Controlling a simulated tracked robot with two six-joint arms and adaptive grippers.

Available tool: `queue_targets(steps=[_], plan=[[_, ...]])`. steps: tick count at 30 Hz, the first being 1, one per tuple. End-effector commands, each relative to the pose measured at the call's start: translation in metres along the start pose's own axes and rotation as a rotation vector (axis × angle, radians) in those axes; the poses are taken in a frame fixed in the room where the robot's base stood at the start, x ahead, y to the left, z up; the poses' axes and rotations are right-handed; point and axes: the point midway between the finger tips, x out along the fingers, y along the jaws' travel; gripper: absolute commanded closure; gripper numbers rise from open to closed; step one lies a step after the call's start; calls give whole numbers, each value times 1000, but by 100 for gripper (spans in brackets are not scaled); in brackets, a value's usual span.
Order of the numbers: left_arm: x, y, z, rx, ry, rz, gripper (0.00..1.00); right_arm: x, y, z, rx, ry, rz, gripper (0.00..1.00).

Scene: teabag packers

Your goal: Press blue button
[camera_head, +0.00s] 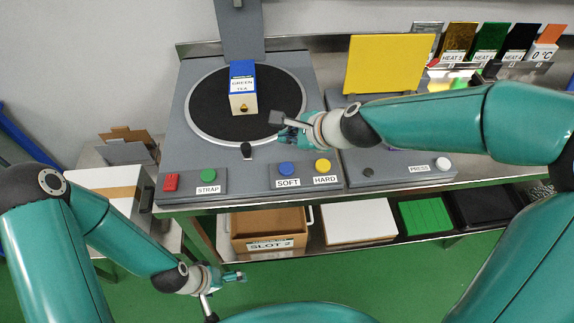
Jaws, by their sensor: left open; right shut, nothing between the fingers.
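The blue button (286,169) sits on the front edge of the left grey machine (240,178), above the label SOFT. My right gripper (281,124) is shut and empty. In the picture it is just above the blue button, over the machine's front part near the round black plate; its height above the surface is hard to tell. My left gripper (236,277) is open and low at the front, over the green floor, away from the buttons. The blue button is uncovered in this view.
A yellow button (322,165) labelled HARD is right of the blue one. A green button (208,175) and red button (171,182) are to the left. A GREEN TEA box (243,90) stands on the black turntable (208,110). A yellow panel (390,62) stands behind my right arm.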

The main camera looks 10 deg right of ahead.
Motion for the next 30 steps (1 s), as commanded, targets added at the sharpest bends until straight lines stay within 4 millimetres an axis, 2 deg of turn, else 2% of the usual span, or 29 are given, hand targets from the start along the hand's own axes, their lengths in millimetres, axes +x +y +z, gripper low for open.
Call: queue_targets(steps=[8,21,30], plan=[[20,-7,0,0,0,0,0,15,11,-12,0,1,0,100],[74,-27,0,0,0,0,0,54,40,-41,1,2,-2,100],[83,-30,-1,0,0,0,0,60,44,-47,1,3,-2,100]])
